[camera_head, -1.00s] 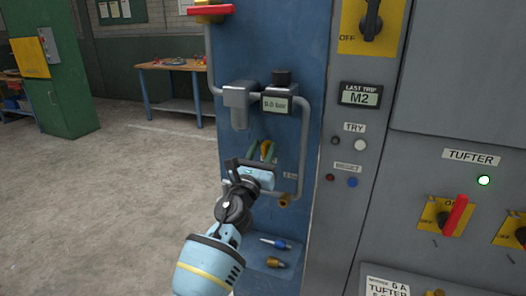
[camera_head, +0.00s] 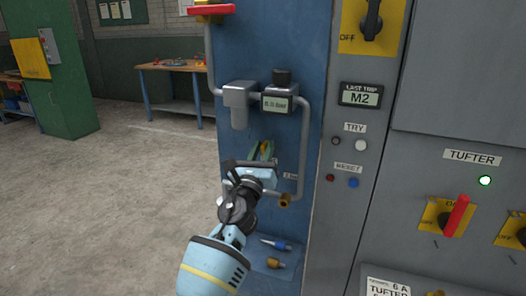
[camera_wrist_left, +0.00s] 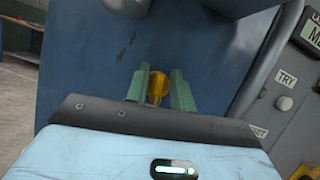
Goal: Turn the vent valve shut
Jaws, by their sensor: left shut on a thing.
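The vent valve's yellow handle (camera_head: 264,150) shows on the blue panel, below the grey filter body. In the left wrist view the handle (camera_wrist_left: 157,88) stands between two green fingers. My left gripper (camera_head: 261,152) is shut on this handle, one finger on each side. In the left wrist view the gripper (camera_wrist_left: 158,92) points straight at the panel. The valve's body and stem are mostly hidden behind the fingers and gripper. My right gripper is not in view.
A grey pipe (camera_head: 303,150) runs down the panel's right side to a brass end (camera_head: 285,200). A pressure display (camera_head: 278,103) sits above. Blue and brass fittings (camera_head: 275,244) lie on the ledge below. The grey cabinet (camera_head: 350,190) stands close on the right; the floor at left is clear.

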